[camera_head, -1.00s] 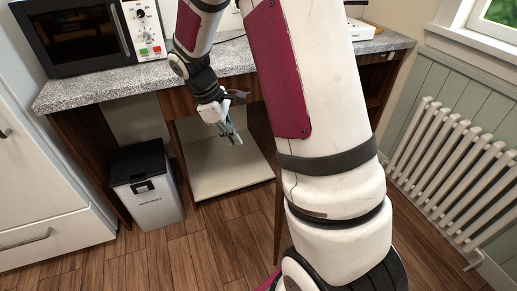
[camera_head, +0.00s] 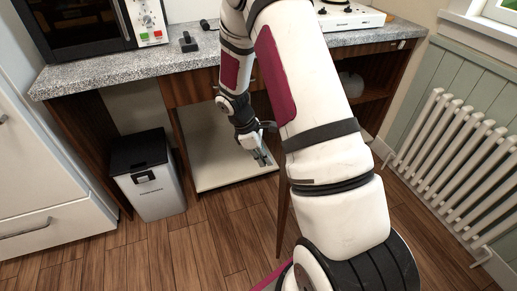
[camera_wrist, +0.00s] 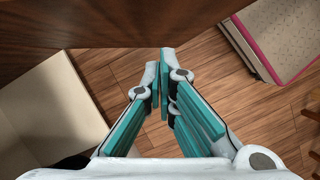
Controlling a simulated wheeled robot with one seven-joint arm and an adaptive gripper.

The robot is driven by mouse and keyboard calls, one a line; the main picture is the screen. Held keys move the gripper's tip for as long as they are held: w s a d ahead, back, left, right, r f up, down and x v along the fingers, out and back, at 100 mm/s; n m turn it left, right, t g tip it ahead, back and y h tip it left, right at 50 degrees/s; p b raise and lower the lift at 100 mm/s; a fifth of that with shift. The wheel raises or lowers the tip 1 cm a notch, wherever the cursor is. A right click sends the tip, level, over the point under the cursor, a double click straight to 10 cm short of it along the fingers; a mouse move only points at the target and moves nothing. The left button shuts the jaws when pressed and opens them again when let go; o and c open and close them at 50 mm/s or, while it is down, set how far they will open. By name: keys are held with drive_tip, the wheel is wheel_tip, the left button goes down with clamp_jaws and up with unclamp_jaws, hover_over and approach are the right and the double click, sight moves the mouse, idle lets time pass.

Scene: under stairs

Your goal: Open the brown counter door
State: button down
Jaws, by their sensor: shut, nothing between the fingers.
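The brown counter door (camera_head: 283,218) stands swung out from the counter, seen nearly edge-on and partly hidden behind my arm. Behind the opening, the pale cabinet floor (camera_head: 215,178) is in plain view. My gripper (camera_head: 262,158) is low in front of this opening, to the left of the door. In the wrist view, my gripper (camera_wrist: 164,92) has its teal fingers together with nothing held. A brown panel (camera_wrist: 130,22), apparently the door, spans the top of that view beyond the fingertips. The cabinet floor (camera_wrist: 45,110) shows at left. Contact with the door cannot be told.
A grey and black bin (camera_head: 148,180) stands left of the opening. A white fridge (camera_head: 45,170) is at far left and a white radiator (camera_head: 455,150) at right. A microwave (camera_head: 85,25) sits on the speckled countertop (camera_head: 110,72). Wooden floor (camera_head: 205,235) is clear in front.

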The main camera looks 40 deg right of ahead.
drive_tip(key=shift+s+d+r, duration=0.15)
drive_tip(key=shift+s+d, duration=1.1)
drive_tip(key=shift+d, duration=0.2)
